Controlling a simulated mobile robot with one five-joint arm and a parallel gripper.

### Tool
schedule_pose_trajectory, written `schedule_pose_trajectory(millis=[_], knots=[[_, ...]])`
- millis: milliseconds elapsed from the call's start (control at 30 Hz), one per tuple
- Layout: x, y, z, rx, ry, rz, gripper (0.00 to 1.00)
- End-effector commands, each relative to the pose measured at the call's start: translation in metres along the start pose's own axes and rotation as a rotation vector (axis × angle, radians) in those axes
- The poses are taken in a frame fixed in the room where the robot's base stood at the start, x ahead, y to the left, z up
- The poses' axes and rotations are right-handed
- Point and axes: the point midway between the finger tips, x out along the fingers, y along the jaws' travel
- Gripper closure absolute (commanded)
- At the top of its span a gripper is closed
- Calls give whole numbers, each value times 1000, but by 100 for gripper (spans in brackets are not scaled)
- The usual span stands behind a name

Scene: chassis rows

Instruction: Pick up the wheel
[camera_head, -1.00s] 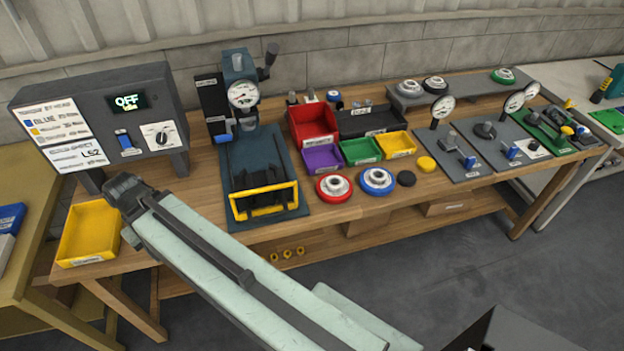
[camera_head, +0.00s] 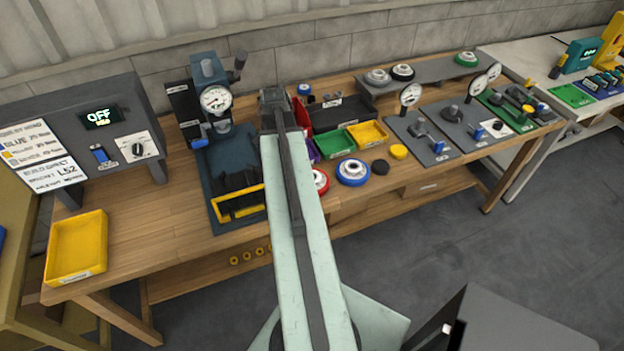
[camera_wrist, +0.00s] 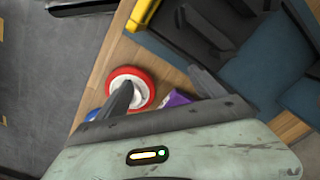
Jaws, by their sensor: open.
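The red wheel (camera_head: 322,180) with a pale hub lies flat near the bench's front edge, partly hidden behind my arm in the head view. In the wrist view, the red wheel (camera_wrist: 148,78) is below my gripper (camera_wrist: 160,78), and the left finger overlaps its hub. My gripper is open and empty, and the gap between its fingers lies mostly to the right of the wheel. The blue wheel (camera_head: 353,173) lies beside the red one; only a blue sliver (camera_wrist: 92,115) shows in the wrist view. Other wheels, grey (camera_head: 378,77), black (camera_head: 402,72) and green (camera_head: 466,59), sit on a raised shelf.
A press fixture with a yellow bar (camera_head: 240,203) stands left of my arm. Purple (camera_wrist: 175,99), green (camera_head: 337,143) and yellow (camera_head: 367,134) bins are behind the wheels. Dial gauges (camera_head: 410,95) stand at right. Bare bench (camera_head: 165,210) lies at left.

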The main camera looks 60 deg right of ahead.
Motion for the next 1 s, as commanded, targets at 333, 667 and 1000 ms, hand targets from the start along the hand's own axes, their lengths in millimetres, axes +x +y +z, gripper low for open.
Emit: schedule_pose_trajectory(millis=[333,667,1000], knots=[[-5,84,-50,284,-5,3,21],[24,83,-50,278,-4,3,21],[60,87,-53,276,-4,3,21]])
